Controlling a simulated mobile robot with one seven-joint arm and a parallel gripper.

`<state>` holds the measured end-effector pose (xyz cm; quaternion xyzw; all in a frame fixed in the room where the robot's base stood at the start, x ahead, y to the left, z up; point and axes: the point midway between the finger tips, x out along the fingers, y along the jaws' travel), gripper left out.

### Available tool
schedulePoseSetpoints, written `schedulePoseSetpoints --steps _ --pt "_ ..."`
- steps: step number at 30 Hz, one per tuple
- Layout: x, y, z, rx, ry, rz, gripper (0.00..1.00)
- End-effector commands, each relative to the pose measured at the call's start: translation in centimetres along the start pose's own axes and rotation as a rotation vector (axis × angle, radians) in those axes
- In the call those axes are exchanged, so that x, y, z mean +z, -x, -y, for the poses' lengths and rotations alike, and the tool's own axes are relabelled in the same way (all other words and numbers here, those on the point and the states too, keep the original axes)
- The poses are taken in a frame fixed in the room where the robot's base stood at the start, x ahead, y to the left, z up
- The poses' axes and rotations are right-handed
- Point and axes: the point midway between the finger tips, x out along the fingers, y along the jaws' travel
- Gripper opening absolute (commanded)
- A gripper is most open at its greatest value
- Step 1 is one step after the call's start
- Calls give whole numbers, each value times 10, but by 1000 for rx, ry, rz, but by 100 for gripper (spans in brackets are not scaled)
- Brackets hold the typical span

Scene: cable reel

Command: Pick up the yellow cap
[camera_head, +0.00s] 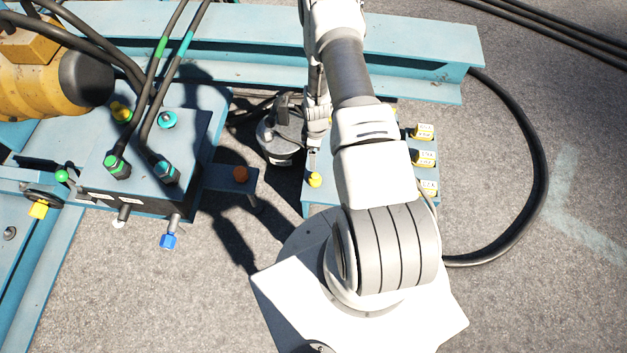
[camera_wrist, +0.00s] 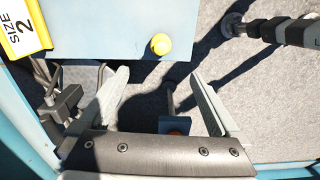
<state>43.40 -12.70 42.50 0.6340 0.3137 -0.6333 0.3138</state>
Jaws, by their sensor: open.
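A round yellow cap (camera_head: 314,180) is at the left edge of a blue table, just left of my forearm. It also shows in the wrist view (camera_wrist: 161,44), near the edge of the blue surface. My gripper (camera_wrist: 160,76) is open in the wrist view, with nothing between its fingers. The cap shows beyond the fingertips, roughly centred between them and apart from both. My arm hides part of the table in the head view.
The blue table (camera_wrist: 105,30) bears several yellow labelled blocks (camera_head: 424,158); one reads SIZE 2 (camera_wrist: 22,28). Thick black cables (camera_head: 545,170) curve at right. A blue beam (camera_head: 400,45) runs behind.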

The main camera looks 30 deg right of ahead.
Motion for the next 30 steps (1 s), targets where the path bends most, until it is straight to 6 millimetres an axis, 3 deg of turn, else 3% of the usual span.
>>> schedulePoseSetpoints --steps 12,16,23,30 --pt "0 -91 1 -1 -1 1 98" --pt "0 -107 0 0 -1 1 98" --pt "-1 -118 0 0 -1 1 98" --pt "-4 -153 3 -1 -1 1 98"
